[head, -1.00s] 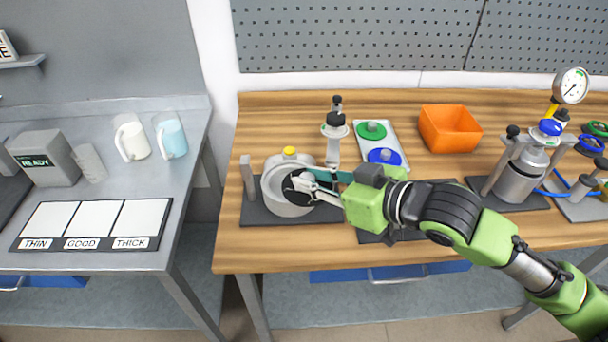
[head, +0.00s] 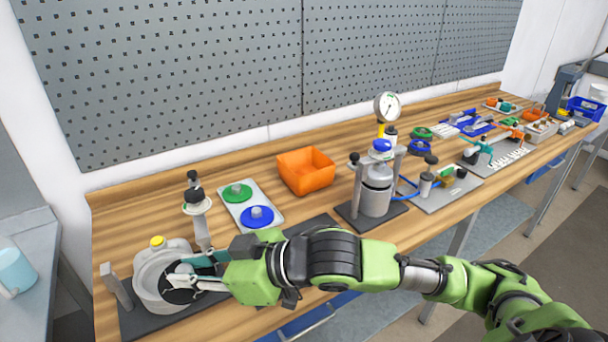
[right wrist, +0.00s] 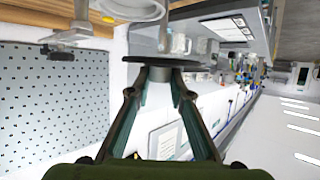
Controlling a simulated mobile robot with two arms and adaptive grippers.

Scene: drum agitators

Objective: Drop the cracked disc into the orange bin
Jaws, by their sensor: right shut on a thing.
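A dark round disc (head: 179,296) is at the white round pot (head: 150,275) at the front left of the wooden bench. My right gripper (head: 190,274) is shut on this disc. In the right wrist view the disc (right wrist: 160,62) shows nearly edge-on between the fingertips (right wrist: 158,82). No crack can be made out. In the head view the disc overlaps the pot's opening; its exact height there is unclear. The orange bin (head: 306,183) stands farther back and to the right, apart from the gripper, and looks empty. My left gripper is not in view.
A pale tray with a green disc (head: 237,192) and a blue disc (head: 257,216) lies between pot and bin. A dark-knobbed post (head: 197,205) stands behind the pot. A metal cylinder with a gauge (head: 387,106) stands right of the bin.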

